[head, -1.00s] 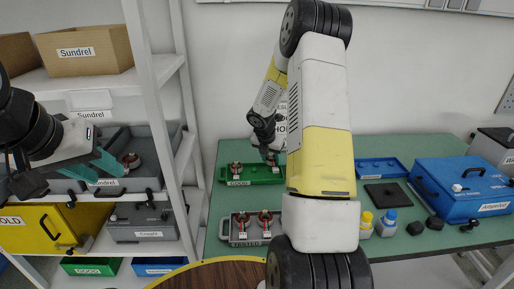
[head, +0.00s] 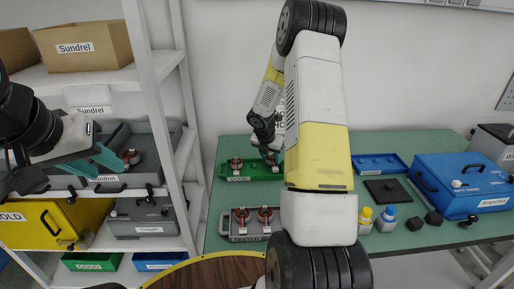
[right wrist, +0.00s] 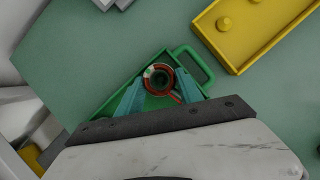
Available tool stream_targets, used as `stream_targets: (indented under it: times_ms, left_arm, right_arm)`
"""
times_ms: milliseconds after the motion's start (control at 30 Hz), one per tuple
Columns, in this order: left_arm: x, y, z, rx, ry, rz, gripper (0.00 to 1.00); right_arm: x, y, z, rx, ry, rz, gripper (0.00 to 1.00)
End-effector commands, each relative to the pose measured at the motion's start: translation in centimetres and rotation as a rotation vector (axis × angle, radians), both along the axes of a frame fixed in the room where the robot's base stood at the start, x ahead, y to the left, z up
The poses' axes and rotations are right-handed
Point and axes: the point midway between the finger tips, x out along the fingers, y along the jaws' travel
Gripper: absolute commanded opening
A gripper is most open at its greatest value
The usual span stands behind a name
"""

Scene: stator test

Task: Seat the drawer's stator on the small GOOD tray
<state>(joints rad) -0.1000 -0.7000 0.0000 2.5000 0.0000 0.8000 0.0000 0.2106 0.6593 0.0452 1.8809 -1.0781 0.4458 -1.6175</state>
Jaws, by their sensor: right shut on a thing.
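The small green GOOD tray (head: 262,174) lies at the back left of the green table; it also shows in the right wrist view (right wrist: 203,62). One copper-coloured stator (head: 236,164) stands at its left end. My right gripper (head: 268,148) is shut on another stator (right wrist: 158,72) at the tray's right part. The ring is between the teal fingers; I cannot tell whether its base touches the tray. My left gripper (head: 108,160) is at the open grey drawer (head: 160,166) on the shelf, its fingers apart. A stator (head: 131,157) is in that drawer, beside the fingers.
A grey TESTED tray (head: 229,224) with two stators stands in front of the green tray. A yellow tray (right wrist: 235,40) lies near the green tray's handle. A blue tray (head: 378,163), blue case (head: 460,183) and bottles (head: 387,218) are at right. My right arm hides the table's middle.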

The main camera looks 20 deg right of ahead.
Motion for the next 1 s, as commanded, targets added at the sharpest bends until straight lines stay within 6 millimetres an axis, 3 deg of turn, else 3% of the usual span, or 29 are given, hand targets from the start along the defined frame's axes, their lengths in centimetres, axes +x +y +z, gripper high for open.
stream_targets:
  times_ms: [800,833,900,1000]
  left_arm:
    - [0.0,0.0,0.0,0.0,0.0,0.0,0.36]
    - [0.0,0.0,0.0,0.0,0.0,0.0,0.36]
    - [0.0,0.0,0.0,0.0,0.0,0.0,0.36]
    - [0.0,0.0,0.0,0.0,0.0,0.0,0.36]
  right_arm:
    - [0.0,-0.03,-0.92,-0.001,-0.001,0.0,0.0]
    - [0.01,-0.04,-0.91,0.0,-0.001,0.0,0.47]
    - [0.0,-0.04,-0.91,-0.001,-0.001,0.0,0.57]
    - [-0.02,-0.05,-0.92,0.0,0.0,0.0,0.57]
